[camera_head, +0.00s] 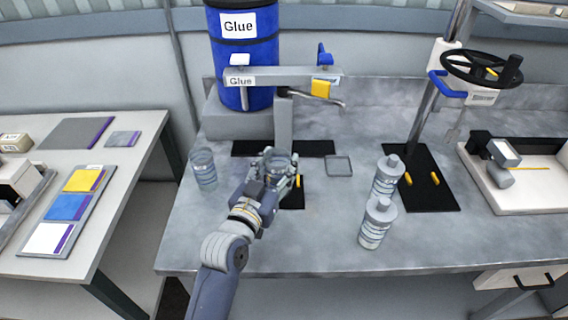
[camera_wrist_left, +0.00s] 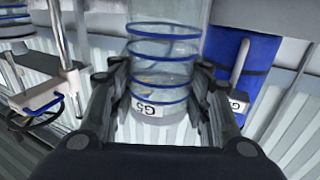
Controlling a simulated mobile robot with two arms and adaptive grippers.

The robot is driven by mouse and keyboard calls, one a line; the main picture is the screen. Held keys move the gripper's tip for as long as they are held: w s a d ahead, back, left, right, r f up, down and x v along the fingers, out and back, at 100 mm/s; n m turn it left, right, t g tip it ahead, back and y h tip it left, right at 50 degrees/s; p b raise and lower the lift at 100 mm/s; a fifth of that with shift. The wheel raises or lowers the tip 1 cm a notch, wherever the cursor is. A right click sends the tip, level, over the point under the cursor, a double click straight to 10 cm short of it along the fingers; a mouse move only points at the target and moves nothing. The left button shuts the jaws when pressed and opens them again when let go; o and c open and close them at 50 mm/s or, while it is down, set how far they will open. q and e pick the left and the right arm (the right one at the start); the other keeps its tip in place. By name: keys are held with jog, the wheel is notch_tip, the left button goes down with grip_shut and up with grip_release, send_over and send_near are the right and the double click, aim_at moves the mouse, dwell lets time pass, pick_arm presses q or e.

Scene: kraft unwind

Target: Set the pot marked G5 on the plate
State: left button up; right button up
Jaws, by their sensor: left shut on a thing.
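My left gripper (camera_head: 279,174) is shut on a clear, blue-ringed pot, which shows large in the left wrist view (camera_wrist_left: 162,50) with a G5 label on it. In the head view only part of the pot (camera_head: 277,158) shows past the gripper, in front of the glue stand's post. I cannot tell its height above the bench. A small square grey plate with a dark rim (camera_head: 339,166) lies on the bench just right of the gripper, apart from the pot; its bare top shows. My right gripper is out of view.
Another clear pot (camera_head: 204,169) stands to the left on the bench (camera_head: 300,245). Two capped bottles (camera_head: 386,178) (camera_head: 376,224) stand right of the plate. A blue glue drum (camera_head: 243,60) and an overhanging glue arm (camera_head: 290,74) are behind. The bench's front middle is clear.

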aim_at(281, 158)
pick_arm(q)
jog(key=x, duration=0.3)
jog(key=shift+w+f, duration=0.15)
jog(key=shift+w, duration=0.2)
notch_tip(281, 158, down, 3)
jog(key=shift+f+p, duration=0.2)
jog(key=shift+p, duration=0.2)
jog(key=shift+f, duration=0.2)
jog(key=o, duration=1.4)
jog(key=shift+o, duration=0.2)
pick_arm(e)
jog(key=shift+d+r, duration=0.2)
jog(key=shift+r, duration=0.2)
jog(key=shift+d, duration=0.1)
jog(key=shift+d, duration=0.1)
